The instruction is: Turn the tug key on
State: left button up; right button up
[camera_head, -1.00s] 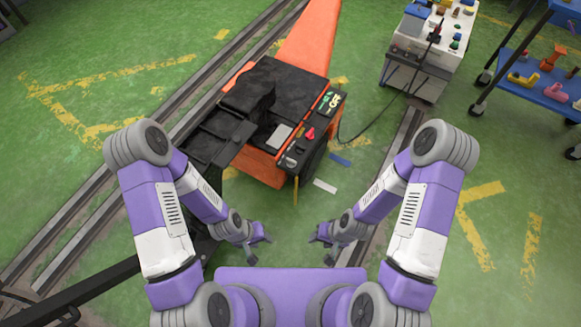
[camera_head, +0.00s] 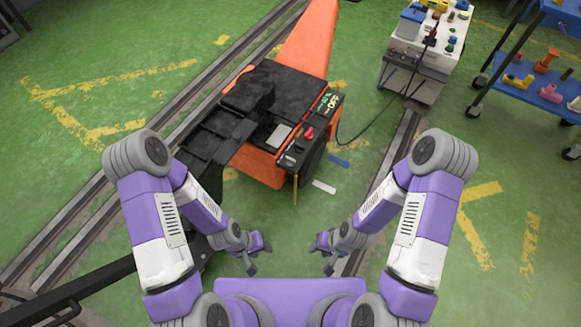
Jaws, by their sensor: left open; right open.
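The tug (camera_head: 262,123) is a black and orange machine on the rail floor ahead of me. Small controls sit near the panel's lower end; I cannot tell which one is the key. My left gripper (camera_head: 259,259) is open and empty, low in front of the tug. My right gripper (camera_head: 322,254) is open and empty, to the right of it. Both are well apart from the panel.
A white cart (camera_head: 420,55) with colourful parts and a cable stands at the back right. A blue shelf trolley (camera_head: 540,92) is at the far right. Rails (camera_head: 75,225) run along the floor on the left.

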aim_at(290, 162)
jog(key=u, duration=0.4)
jog(key=k, duration=0.2)
jog(key=z, duration=0.95)
jog(key=i, duration=0.55)
jog(key=u, duration=1.3)
